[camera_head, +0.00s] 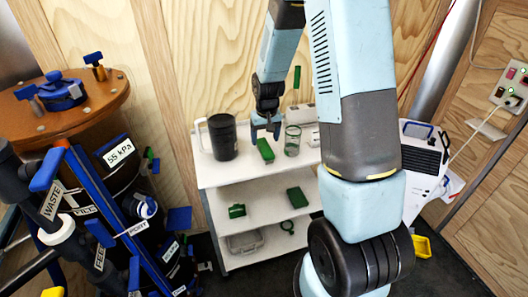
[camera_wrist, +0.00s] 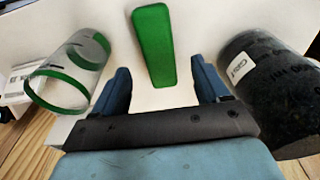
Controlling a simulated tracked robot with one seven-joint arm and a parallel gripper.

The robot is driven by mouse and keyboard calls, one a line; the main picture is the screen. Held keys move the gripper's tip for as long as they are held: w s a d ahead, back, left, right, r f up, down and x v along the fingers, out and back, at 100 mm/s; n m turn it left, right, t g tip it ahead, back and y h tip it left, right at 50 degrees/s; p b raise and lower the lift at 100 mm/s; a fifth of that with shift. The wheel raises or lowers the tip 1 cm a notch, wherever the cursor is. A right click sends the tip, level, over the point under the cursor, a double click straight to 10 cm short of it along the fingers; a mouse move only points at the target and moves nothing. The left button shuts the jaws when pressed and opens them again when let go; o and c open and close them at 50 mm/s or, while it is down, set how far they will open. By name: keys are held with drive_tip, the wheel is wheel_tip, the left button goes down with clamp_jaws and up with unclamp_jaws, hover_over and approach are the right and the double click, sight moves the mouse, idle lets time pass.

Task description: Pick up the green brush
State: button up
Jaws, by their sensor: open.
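A long green piece (camera_head: 265,150), the likely green brush, lies on the top shelf of the white cart. No bristles can be made out. In the wrist view the green piece (camera_wrist: 153,45) lies lengthwise ahead of the jaws, near the middle of the gap. My gripper (camera_head: 265,129) is open and empty, pointing down above the cart top beside the green piece. Its two blue fingers (camera_wrist: 161,72) are apart and do not visibly touch anything. A thin green upright stick (camera_head: 296,77) shows behind; whether it belongs to a brush I cannot tell.
A black canister (camera_head: 222,138) stands left of the green piece on the cart (camera_head: 212,176); a clear green-ringed glass (camera_head: 292,141) stands right. The lower shelf holds a green block (camera_head: 297,197) and a small green item (camera_head: 236,211). A brown barrel with blue valves (camera_head: 75,100) is at left.

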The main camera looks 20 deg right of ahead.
sight(265, 146)
drive_tip(key=shift+w+f, duration=0.15)
drive_tip(key=shift+f, duration=1.2)
drive_tip(key=shift+w+f, duration=0.1)
drive_tip(key=shift+f, duration=1.25)
drive_tip(key=c, duration=1.2)
drive_tip(key=shift+r, duration=0.5)
wheel_tip(265, 146, up, 3)
drive_tip(key=shift+f, duration=0.2)
drive_tip(key=s+r, duration=0.4)
drive_tip(key=r, duration=0.1)
drive_tip(key=shift+s, duration=0.2)
drive_tip(key=shift+s+r, duration=0.75)
drive_tip(key=shift+s, duration=0.85)
drive_tip(key=shift+s+r, duration=0.75)
drive_tip(key=shift+s, duration=0.9)
drive_tip(key=shift+s+r, duration=0.75)
drive_tip(key=shift+s, duration=0.85)
